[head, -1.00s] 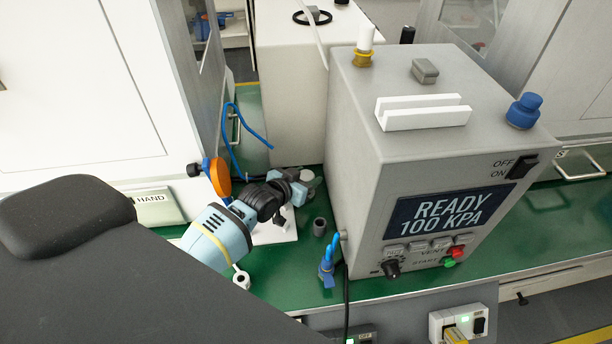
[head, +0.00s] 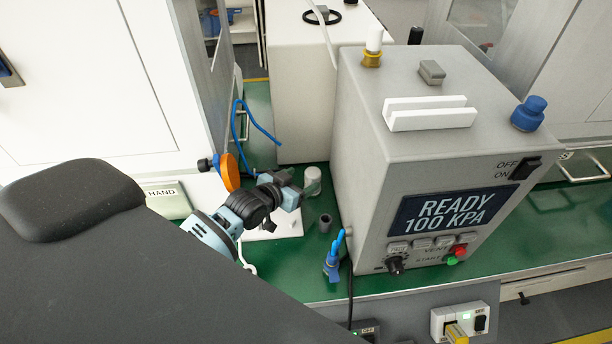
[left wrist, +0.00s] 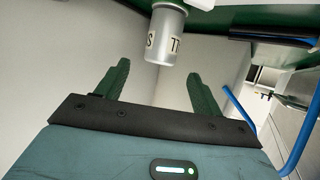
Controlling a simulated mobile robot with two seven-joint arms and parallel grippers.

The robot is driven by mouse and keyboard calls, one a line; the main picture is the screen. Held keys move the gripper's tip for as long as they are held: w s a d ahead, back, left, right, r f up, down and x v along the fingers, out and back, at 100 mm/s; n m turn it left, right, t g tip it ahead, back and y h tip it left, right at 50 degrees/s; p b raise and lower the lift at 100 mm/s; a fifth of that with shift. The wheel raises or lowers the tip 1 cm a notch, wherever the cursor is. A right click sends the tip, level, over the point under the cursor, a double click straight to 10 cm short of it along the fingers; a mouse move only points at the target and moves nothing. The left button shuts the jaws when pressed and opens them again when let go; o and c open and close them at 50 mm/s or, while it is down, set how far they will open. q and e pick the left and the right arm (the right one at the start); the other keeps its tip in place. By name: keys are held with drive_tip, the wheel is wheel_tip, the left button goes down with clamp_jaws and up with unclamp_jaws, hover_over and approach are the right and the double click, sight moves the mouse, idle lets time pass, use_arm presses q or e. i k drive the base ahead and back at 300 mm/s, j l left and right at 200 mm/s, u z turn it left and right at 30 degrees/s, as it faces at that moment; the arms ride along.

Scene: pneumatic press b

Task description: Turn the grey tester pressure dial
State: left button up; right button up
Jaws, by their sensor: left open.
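The grey tester (head: 440,140) stands on the green bench, with its display reading READY 100 KPA. Its black pressure dial (head: 395,264) is at the lower left of the front panel, below the small buttons. My left gripper (head: 297,188) is to the left of the tester, apart from it and well away from the dial. In the left wrist view its two green fingers (left wrist: 160,85) are spread with nothing between them. A grey lettered cylinder (left wrist: 167,35) is beyond the fingertips. The dial does not show in the left wrist view. My right gripper is not in view.
A small grey cup (head: 325,222) and a pale jar (head: 312,178) stand near my gripper. An orange disc (head: 229,172) is at the left. A white slotted block (head: 430,113) sits on the tester.

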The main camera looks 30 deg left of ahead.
sight(396, 269)
drive_tip(key=k+l, duration=0.75)
drive_tip(key=k, duration=0.1)
